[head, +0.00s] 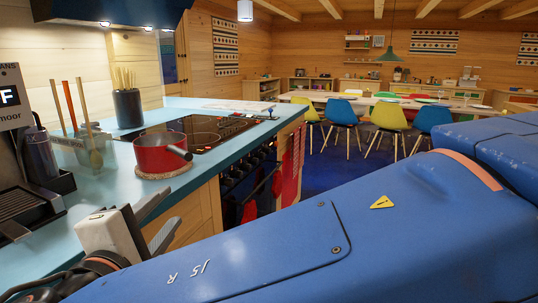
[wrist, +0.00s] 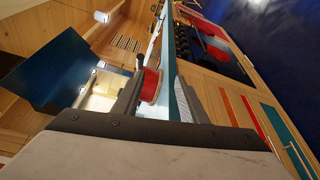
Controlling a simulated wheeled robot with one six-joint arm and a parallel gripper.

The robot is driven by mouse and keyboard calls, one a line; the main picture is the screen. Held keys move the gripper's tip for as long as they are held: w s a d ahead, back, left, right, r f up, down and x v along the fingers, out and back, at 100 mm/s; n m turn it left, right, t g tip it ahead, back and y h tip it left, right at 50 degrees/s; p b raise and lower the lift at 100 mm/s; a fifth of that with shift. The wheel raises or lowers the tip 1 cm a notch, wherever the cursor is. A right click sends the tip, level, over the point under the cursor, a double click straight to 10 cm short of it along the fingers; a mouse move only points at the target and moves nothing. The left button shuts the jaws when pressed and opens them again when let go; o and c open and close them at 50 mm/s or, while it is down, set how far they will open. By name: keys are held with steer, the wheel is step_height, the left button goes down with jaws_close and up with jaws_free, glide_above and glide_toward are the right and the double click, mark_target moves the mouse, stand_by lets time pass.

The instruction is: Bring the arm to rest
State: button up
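My blue arm (head: 290,240) stretches across the lower part of the head view, from the right to the lower left. My gripper (head: 168,207) is at its end, in front of the counter edge. It is open, and its two fingers stand apart with nothing between them in the wrist view (wrist: 159,82). A red pot (head: 160,155) stands upright on a round cork mat (head: 164,173) on the counter, apart from the gripper. The pot also shows beyond the fingers in the wrist view (wrist: 151,87).
The blue counter (head: 40,262) carries a black hob (head: 200,133), a utensil holder (head: 88,146), a dark jar (head: 128,108) and a coffee machine (head: 30,190). An oven (head: 245,185) sits below the hob. A long table (head: 455,101) with coloured chairs stands farther back.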

steer(key=w+d+f+m+g+h, duration=0.2)
steer(key=w+d+f+g, duration=0.1)
steer(key=d, duration=0.6)
steer(key=w+d+f+m+g+h, duration=0.15)
steer(key=w+d+f, duration=0.25)
steer(key=d, duration=0.5)
steer(key=w+d+f+m+g+h, duration=0.1)
steer(key=w+d+f+m+g, duration=0.2)
steer(key=d, duration=0.7)
steer(key=s+d+f+m+g+y, duration=0.2)
steer(key=s+d+f+m, duration=0.4)
steer(key=d, duration=0.3)
steer(key=s+d+f+m+g+y, duration=0.2)
steer(key=s+d+f+m, duration=0.4)
steer(key=d, duration=0.4)
steer(key=shift+s+m+g+y, duration=0.35)
steer(key=shift+s+m+y, duration=0.15)
steer(key=shift+m+y, duration=0.2)
steer(key=shift+f, duration=0.1)
